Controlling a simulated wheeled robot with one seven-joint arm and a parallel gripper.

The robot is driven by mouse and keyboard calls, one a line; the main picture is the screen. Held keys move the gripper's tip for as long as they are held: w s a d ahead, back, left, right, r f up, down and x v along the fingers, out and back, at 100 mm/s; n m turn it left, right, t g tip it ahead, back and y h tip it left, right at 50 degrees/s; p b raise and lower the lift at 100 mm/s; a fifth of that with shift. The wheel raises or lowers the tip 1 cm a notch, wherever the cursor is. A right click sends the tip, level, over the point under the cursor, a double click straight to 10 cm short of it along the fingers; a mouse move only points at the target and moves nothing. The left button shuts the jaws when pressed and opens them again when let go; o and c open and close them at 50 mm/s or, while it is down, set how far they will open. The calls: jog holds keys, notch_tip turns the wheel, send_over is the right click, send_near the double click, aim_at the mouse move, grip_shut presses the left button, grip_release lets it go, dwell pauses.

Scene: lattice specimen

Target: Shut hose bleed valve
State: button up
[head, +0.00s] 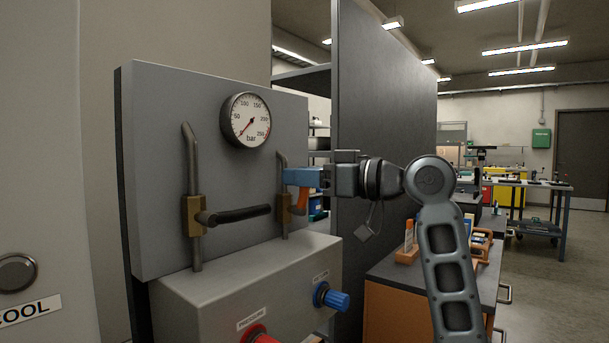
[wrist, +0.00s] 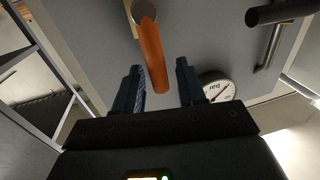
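An orange lever (head: 301,199) sits on the brass valve body (head: 284,213) of the right-hand pipe on a grey panel. It also shows in the wrist view (wrist: 154,58), where its free end reaches between my fingers. My gripper (wrist: 158,78) is open, with a finger on either side of the lever and visible gaps.
A left valve (head: 191,214) has a black handle (head: 238,214) pointing right. The gauge (head: 246,119) needle points lower left. Below, a box carries a blue knob (head: 334,299) and a red knob (head: 258,335). A dark partition (head: 385,90) stands behind my arm.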

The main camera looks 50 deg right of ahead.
jog(key=shift+c, duration=0.3)
grip_shut()
dwell(0.3)
